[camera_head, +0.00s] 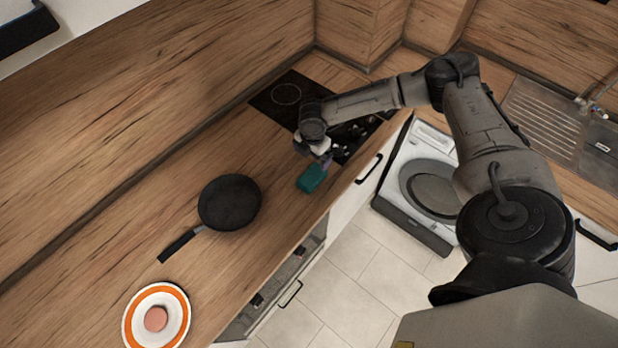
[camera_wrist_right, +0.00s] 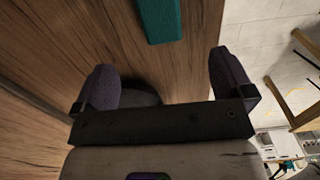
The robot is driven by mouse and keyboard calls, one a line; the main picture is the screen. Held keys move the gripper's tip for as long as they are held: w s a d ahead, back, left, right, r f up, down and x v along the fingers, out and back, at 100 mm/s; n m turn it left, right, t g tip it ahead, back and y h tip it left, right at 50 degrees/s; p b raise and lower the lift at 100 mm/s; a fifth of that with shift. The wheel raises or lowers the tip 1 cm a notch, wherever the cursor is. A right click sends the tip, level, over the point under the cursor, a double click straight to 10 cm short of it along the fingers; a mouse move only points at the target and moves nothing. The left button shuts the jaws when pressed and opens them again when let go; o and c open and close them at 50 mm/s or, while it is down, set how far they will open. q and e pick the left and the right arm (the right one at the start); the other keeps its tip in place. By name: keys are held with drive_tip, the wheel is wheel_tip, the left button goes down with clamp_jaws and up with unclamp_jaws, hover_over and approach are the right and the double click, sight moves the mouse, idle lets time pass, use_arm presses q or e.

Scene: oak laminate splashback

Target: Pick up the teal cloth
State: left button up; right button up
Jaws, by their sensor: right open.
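The teal cloth (camera_head: 311,179) is a small folded block on the wooden counter (camera_head: 160,225), near its front edge. In the right wrist view the cloth (camera_wrist_right: 159,18) shows at the top, beyond the fingertips and roughly between their lines. My right gripper (camera_head: 318,158) is beside the cloth in the head view. In the right wrist view the gripper (camera_wrist_right: 165,80) has its two fingers wide apart with nothing between them. Whether the fingers touch the counter cannot be told. My left gripper is not seen.
A black frying pan (camera_head: 230,202) lies on the counter left of the cloth. A white and orange plate (camera_head: 177,338) with a pink item stands at the lower left. A dark hob (camera_head: 283,95) lies behind the gripper. The counter's front edge is close to the cloth.

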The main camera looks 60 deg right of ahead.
sight(312, 175)
wheel_tip(312, 175, down, 13)
drive_tip(key=shift+f+p, duration=0.2)
drive_tip(key=shift+p, duration=0.1)
idle(0.5)
drive_tip(key=shift+c, duration=0.4)
drive_tip(key=c, duration=0.9)
